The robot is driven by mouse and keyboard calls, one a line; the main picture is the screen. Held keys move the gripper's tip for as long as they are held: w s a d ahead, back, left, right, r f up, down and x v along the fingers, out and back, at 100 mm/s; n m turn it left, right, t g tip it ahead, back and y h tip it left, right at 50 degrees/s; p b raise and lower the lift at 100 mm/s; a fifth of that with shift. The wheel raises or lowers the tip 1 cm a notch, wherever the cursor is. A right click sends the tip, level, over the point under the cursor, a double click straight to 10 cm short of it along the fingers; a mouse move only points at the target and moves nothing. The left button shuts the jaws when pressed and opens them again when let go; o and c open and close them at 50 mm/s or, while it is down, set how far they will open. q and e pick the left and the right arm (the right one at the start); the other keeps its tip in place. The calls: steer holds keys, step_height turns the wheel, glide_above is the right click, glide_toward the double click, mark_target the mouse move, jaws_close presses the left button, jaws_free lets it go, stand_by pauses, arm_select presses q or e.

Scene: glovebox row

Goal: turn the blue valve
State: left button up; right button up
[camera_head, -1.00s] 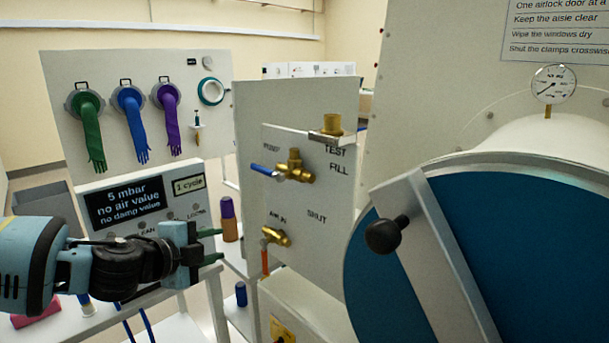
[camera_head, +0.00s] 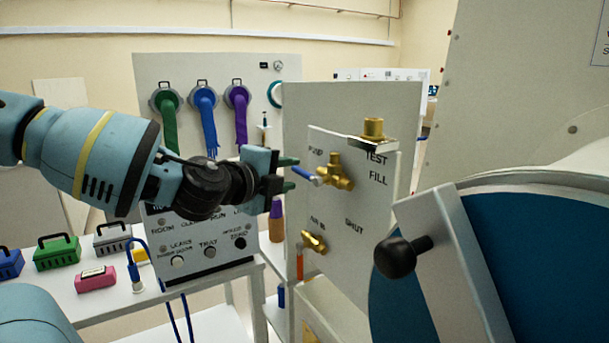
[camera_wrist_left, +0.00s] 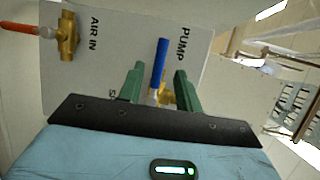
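The blue valve has a blue lever handle (camera_head: 307,175) on a brass body (camera_head: 336,172), beside the PUMP label on a white panel. In the left wrist view the blue handle (camera_wrist_left: 160,65) stands between the two green fingers, with the brass body (camera_wrist_left: 168,97) behind. My left gripper (camera_head: 289,173) is open, its fingertips close to the handle's free end in the head view. In the left wrist view my left gripper (camera_wrist_left: 156,85) shows a gap on each side of the handle. I cannot tell whether a finger touches it. My right gripper is not in view.
A second brass valve with an orange-red handle (camera_head: 300,264) sits below, by AIR IN. A large blue round door (camera_head: 500,250) with a grey bar and black knob (camera_head: 402,257) stands at the right. A control box (camera_head: 208,250) sits on the table below my left arm.

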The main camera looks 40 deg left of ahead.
mark_target(300, 173)
arm_select(q)
steer(key=shift+b+x, duration=0.4)
steer(key=shift+x, duration=2.2)
jaws_close()
